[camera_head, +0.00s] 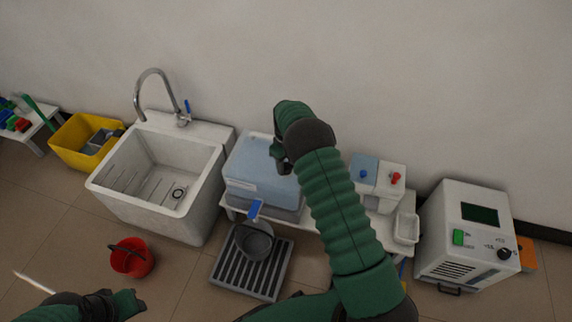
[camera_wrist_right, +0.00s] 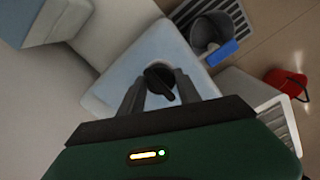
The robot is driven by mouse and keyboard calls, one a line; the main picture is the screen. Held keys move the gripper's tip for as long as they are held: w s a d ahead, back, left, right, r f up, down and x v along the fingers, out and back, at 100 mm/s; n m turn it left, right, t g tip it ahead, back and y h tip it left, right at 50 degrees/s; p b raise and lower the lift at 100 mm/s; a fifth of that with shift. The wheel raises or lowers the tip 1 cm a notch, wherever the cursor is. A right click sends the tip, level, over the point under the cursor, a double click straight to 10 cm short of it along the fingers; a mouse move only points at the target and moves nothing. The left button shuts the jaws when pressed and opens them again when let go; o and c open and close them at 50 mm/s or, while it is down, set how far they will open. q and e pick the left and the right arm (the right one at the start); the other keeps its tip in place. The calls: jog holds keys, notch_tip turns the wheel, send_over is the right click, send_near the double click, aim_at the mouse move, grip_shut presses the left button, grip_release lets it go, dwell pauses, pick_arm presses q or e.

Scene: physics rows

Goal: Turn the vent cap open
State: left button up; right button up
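The light-blue container (camera_head: 262,182) stands on a white bench, with a blue tap (camera_head: 255,209) on its front. The black vent cap (camera_wrist_right: 158,80) sits on the container's top in the right wrist view, its handle pointing down and right. In the head view, my right gripper (camera_head: 283,166) is over the container's top and hides the cap. In the wrist view, its two fingers (camera_wrist_right: 159,92) are apart, one on each side of the cap; firm contact is not visible. Part of my left arm shows at the lower left; its finger state is unclear (camera_head: 138,302).
A grey bucket (camera_head: 254,241) is below the tap on a slatted grate (camera_head: 233,277). A white sink (camera_head: 118,189) is left of the container. A red bucket (camera_head: 131,260) is on the floor. A white machine (camera_head: 470,235) is at right.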

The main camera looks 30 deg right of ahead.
grip_shut()
jog(key=shift+r+m+p, duration=0.25)
jog(key=shift+m+p, duration=1.05)
jog(key=m+p, duration=0.2)
jog(key=m, duration=0.1)
jog(key=shift+f+m, duration=0.1)
jog(key=shift+m, duration=0.2)
jog(key=m+p, duration=0.1)
jog(key=m, duration=0.4)
jog(key=shift+w, duration=0.1)
jog(key=m, duration=0.6)
jog(key=shift+f+p, duration=0.1)
jog(key=shift+p, duration=0.3)
jog(key=shift+m, duration=0.5)
